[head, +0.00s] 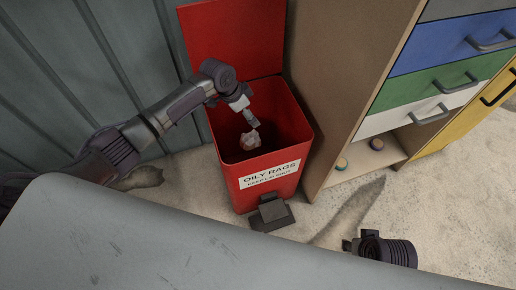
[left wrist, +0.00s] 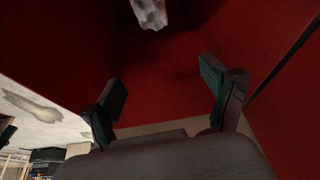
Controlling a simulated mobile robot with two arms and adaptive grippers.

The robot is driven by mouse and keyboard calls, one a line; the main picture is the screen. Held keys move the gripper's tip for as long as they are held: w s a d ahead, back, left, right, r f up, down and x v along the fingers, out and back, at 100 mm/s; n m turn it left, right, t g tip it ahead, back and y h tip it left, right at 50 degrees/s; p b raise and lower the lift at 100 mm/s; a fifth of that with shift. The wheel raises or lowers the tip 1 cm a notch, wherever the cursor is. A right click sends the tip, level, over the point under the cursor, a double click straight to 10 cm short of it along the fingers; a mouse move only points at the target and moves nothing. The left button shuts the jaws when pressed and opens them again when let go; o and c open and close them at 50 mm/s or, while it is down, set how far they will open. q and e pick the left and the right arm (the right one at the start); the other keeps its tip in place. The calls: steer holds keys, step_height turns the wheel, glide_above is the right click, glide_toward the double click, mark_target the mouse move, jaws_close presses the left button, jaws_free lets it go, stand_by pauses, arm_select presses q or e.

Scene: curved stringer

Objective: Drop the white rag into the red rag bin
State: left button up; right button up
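The white rag (head: 250,139) is a small crumpled piece inside the open red rag bin (head: 228,178), which is labelled "OILY RAGS". My left gripper (head: 250,119) reaches into the bin's mouth, just above the rag. In the left wrist view the fingers of my left gripper (left wrist: 163,88) are spread with nothing between them. The rag (left wrist: 150,12) shows beyond the fingertips, apart from them, against the bin's red inside (left wrist: 150,70). I cannot tell whether it rests on the bottom. My right gripper (head: 350,245) is partly seen low at the right; its fingers are not clear.
The bin's raised red lid (head: 232,38) stands behind it, and a dark pedal (head: 271,214) is at its front. A cabinet with coloured drawers (head: 440,75) stands close on the right. A grey surface (head: 200,245) fills the front. A corrugated wall (head: 90,75) is behind my left arm.

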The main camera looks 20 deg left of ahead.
arm_select(q)
steer(key=shift+r, duration=0.1)
steer(key=v, duration=1.1)
steer(key=shift+a+r, duration=0.2)
steer(key=shift+r, duration=0.15)
steer(key=shift+s, duration=0.15)
